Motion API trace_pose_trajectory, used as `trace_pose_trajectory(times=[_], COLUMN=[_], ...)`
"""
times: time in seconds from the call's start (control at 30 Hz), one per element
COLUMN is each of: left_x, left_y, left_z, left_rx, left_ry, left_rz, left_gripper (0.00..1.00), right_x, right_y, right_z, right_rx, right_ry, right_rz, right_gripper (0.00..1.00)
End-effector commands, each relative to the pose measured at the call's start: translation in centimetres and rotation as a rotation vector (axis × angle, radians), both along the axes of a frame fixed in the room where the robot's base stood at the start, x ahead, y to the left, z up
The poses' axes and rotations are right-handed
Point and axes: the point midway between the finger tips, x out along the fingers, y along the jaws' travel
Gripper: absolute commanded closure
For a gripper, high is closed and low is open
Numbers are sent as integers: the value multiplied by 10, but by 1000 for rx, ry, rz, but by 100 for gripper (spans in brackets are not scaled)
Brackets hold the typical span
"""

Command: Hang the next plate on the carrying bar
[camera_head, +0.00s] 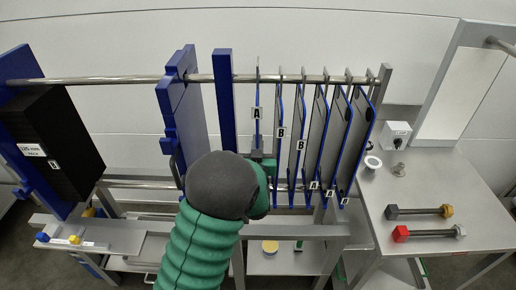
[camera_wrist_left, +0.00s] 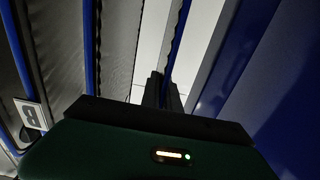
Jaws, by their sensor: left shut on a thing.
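The carrying bar (camera_head: 120,80) is a steel rod running across the frame in the head view. Several grey plates with blue edges hang along its right part, including plate B (camera_head: 281,100) and another marked B (camera_head: 301,110). Plate A (camera_head: 257,95) stands nearly edge-on left of them, its top at the bar; I cannot tell whether it rests on the bar. My left gripper (camera_head: 266,166) is at its lower part, mostly hidden by my green arm. In the left wrist view the dark jaws (camera_wrist_left: 163,91) are shut on the edge of plate A (camera_wrist_left: 178,42). My right gripper is not in view.
A blue post (camera_head: 225,100) and a thick blue plate (camera_head: 184,110) stand left of plate A. A black plate pack (camera_head: 50,140) is far left. The right table (camera_head: 430,200) carries two bolts (camera_head: 418,211) (camera_head: 430,232) and a switch box (camera_head: 397,134). A lower rod (camera_head: 135,184) runs below.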

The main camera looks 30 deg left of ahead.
Motion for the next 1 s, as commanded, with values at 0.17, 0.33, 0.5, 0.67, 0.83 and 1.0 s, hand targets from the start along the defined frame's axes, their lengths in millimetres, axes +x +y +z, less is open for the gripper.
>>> trace_pose_trajectory(times=[0.17, 0.33, 0.5, 0.67, 0.83, 1.0], left_x=[-8, -16, -25, -33, -39, -40], left_y=[-5, -10, -15, -20, -24, -24], left_z=[3, 2, 2, 1, 1, 1], left_rx=[2, 1, 0, 0, 0, 0], left_ry=[-8, -7, -6, -4, -4, -4], left_rz=[0, 0, 0, 0, 0, 1], left_gripper=[100, 100, 100, 100, 100, 100], right_x=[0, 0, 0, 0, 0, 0], right_y=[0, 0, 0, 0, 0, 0], right_z=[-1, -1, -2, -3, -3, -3], right_rx=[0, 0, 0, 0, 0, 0], right_ry=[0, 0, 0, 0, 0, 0], right_rz=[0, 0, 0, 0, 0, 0], right_gripper=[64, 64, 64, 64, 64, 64])
